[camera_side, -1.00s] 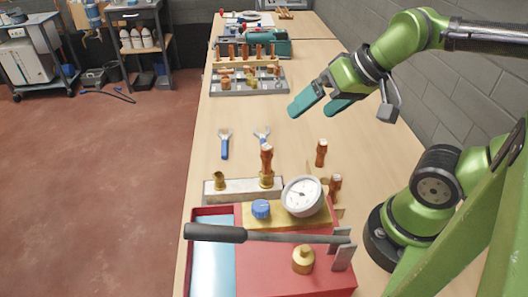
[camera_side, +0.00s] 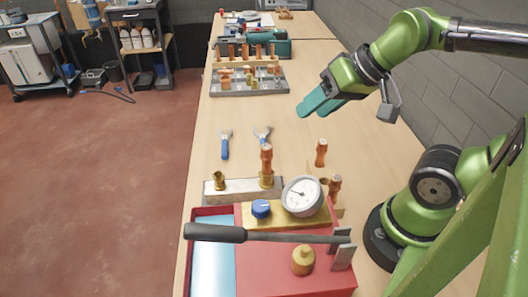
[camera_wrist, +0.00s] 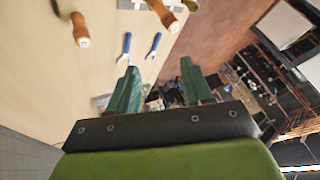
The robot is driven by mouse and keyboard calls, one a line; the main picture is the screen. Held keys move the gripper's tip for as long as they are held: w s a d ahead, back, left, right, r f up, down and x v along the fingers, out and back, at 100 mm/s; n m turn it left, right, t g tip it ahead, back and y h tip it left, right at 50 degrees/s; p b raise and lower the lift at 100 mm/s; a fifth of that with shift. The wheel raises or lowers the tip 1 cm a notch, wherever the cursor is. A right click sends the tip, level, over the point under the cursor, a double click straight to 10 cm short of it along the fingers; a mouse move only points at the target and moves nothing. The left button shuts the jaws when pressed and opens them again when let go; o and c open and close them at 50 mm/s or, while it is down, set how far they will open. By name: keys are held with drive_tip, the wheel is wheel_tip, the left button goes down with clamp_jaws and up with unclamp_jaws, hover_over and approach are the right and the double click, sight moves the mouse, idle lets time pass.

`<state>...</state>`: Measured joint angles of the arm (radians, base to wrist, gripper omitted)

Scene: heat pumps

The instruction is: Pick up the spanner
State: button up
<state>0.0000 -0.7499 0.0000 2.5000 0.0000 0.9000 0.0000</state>
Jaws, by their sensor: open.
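Two spanners with blue handles and grey metal heads lie on the wooden table. One spanner (camera_side: 225,147) is on the left. The other spanner (camera_side: 263,136) lies to its right, partly hidden by an upright copper fitting. Both show in the wrist view, as one spanner (camera_wrist: 125,48) and another spanner (camera_wrist: 154,46), beyond my fingers. I cannot tell which one the task means. My gripper (camera_side: 315,106) has teal fingers; it is open and empty, held above the table behind and to the right of the spanners. In the wrist view, my gripper (camera_wrist: 160,70) shows its fingers apart.
A red unit (camera_side: 330,277) with a gauge (camera_side: 302,196) and a long black lever (camera_side: 220,233) stands in front. A metal block (camera_side: 238,190) with brass fittings is behind it. A copper fitting (camera_side: 321,153) stands right of the spanners. A grey tray (camera_side: 230,87) of parts sits farther back.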

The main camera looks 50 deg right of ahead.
drive_tip(key=m+g+h, duration=0.2)
drive_tip(key=m+g, duration=0.3)
drive_tip(key=g, duration=0.2)
hover_over(263, 139)
wheel_tip(263, 139, down, 8)
drive_tip(key=f, duration=1.1)
drive_tip(key=shift+a, duration=0.3)
drive_tip(key=shift+s+d+f, duration=0.1)
drive_tip(key=shift+f, duration=1.25)
drive_tip(key=shift+d+f, duration=0.1)
drive_tip(key=shift+f, duration=1.2)
drive_tip(key=shift+c, duration=0.4)
clamp_jaws()
